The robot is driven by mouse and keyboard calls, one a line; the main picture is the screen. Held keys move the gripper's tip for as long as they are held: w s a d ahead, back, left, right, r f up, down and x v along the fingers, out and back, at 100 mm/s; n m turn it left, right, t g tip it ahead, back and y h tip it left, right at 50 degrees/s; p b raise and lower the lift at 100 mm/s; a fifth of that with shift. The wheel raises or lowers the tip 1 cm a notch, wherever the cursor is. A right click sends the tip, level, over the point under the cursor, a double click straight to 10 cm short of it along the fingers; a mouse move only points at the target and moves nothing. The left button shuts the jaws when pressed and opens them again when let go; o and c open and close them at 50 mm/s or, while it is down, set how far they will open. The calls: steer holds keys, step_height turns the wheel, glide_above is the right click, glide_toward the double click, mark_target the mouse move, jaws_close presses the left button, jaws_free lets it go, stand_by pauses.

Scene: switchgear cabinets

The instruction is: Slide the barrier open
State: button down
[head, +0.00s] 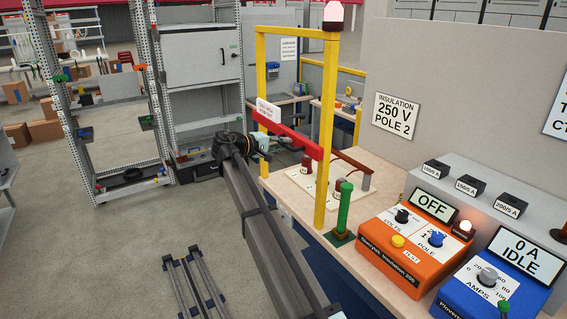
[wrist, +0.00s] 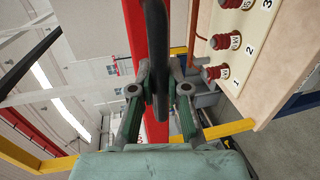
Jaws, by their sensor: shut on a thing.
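The barrier is a red bar (head: 298,137) set across a yellow frame (head: 320,185) at the bench edge, with a white sign (head: 268,110) at its left end. In the wrist view the red bar (wrist: 132,30) runs up the picture behind a dark handle (wrist: 156,45). My gripper (wrist: 160,88) has its green-grey fingers on both sides of this handle and is shut on it. In the head view my gripper (head: 268,143) is at the bar's left part, and the handle cannot be made out there.
Behind the bar, a panel with numbered red terminals (wrist: 228,41) sits on the wooden bench (head: 285,185). A green post (head: 344,205), an orange tester (head: 415,245) and a blue unit (head: 490,290) stand right. A red lamp (head: 333,14) tops the frame.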

step_height(320, 180, up, 18)
steer(key=p, duration=0.1)
steer(key=c, duration=1.1)
jaws_free()
steer(key=shift+c, duration=0.2)
steer(key=v, duration=1.2)
